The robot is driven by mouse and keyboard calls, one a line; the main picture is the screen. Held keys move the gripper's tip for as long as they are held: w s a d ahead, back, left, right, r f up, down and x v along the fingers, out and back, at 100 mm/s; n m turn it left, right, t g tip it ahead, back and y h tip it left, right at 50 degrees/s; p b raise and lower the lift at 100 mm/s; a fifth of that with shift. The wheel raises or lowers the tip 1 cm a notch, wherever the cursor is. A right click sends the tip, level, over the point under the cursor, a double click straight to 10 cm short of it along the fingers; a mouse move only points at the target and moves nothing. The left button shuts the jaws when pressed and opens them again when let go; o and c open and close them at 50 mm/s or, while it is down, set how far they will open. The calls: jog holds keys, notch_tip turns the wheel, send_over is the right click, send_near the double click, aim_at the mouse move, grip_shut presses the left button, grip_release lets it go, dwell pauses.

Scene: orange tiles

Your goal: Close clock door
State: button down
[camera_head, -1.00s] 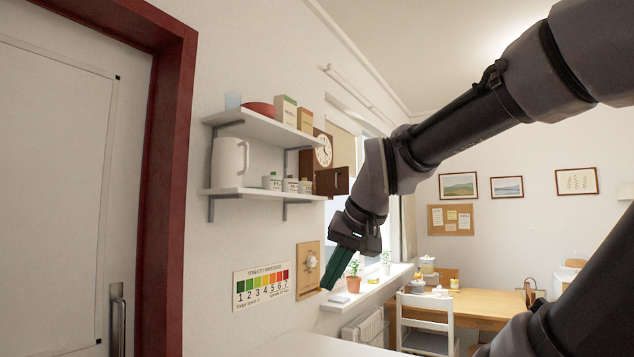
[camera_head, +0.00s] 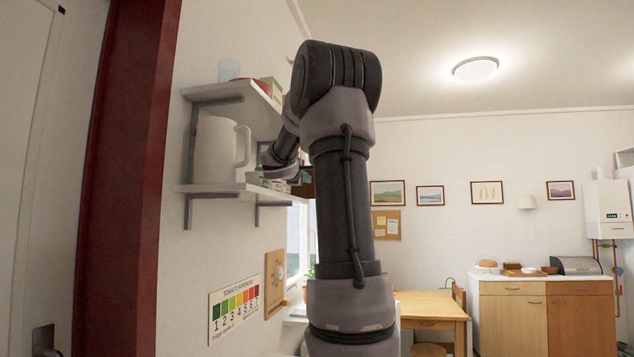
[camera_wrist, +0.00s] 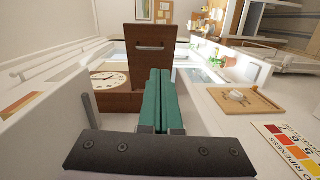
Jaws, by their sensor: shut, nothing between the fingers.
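The wooden clock shows in the wrist view, with its white round face (camera_wrist: 112,79) at left of the fingers. The clock door (camera_wrist: 150,57), a brown panel with a metal handle, stands open, sticking out from the clock's body. My gripper (camera_wrist: 160,72) is shut and empty, its green fingers together. The fingertips overlap the near part of the door in the picture; I cannot tell whether they touch it. In the head view my arm hides the clock face and most of the door.
Wall shelves surround the work area: the lower shelf (camera_head: 232,190) holds a white jug (camera_head: 216,143) and small jars, and the upper shelf (camera_head: 235,92) has boxes. A red door frame (camera_head: 125,190) is close at left. A wooden wall panel with a dial (camera_wrist: 240,98) is at right in the wrist view.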

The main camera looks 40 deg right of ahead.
jog(key=r+x, duration=0.2)
jog(key=x, duration=1.2)
jog(key=shift+w+r+n+t, duration=0.15)
jog(key=shift+w+n+t, duration=0.15)
jog(key=shift+w+n, duration=0.1)
jog(key=shift+a, duration=0.1)
